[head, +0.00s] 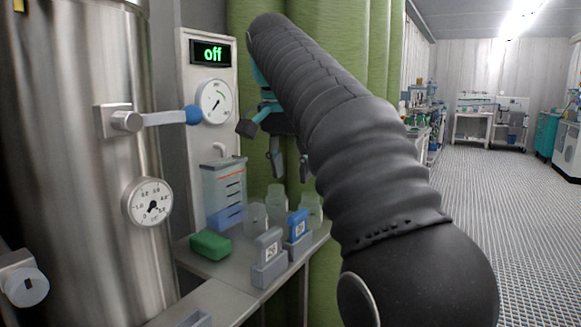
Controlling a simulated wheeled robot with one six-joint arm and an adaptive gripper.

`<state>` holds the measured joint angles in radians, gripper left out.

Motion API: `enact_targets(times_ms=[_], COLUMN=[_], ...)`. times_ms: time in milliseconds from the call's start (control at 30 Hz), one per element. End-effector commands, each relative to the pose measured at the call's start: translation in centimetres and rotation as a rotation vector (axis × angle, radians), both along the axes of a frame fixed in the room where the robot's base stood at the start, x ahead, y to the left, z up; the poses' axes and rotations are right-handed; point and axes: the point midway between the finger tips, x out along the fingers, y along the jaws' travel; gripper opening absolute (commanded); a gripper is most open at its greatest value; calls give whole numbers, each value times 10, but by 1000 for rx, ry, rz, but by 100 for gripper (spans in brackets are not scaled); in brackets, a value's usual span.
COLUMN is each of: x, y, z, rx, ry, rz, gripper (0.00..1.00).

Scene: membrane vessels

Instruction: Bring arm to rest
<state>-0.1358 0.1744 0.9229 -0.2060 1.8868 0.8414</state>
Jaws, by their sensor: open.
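My arm, in a black ribbed sleeve, reaches up from the lower right of the head view and bends over at the top. My gripper (268,150) hangs at its far end, partly hidden behind the sleeve. It has teal parts and dark fingers, which are spread open, and nothing shows between them. It appears above the small bench, in front of the green curtain, to the right of the dial panel. I cannot tell its exact height above the jars.
A steel vessel (75,110) with a blue-knobbed lever (165,118) and gauge (148,201) stands left. The panel display (211,53) reads "off". The bench holds a graduated container (222,190), clear jars (276,196), a green block (210,244) and labelled blocks (268,250). Open floor (500,215) lies right.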

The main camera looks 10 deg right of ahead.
Motion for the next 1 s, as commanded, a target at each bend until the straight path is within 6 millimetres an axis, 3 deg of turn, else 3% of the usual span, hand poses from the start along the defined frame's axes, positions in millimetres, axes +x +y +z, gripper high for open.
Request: enact_targets(times_ms=[267, 467, 767, 1000], x=[-2, -20, -68, -112], y=[-1, -7, -15, -19], z=[-1, -13, -58, -108], rx=[0, -2, -7, -19], ry=[-1, -16, -61, -104], rz=[8, 94, 300, 451], gripper=[48, 48, 48, 48])
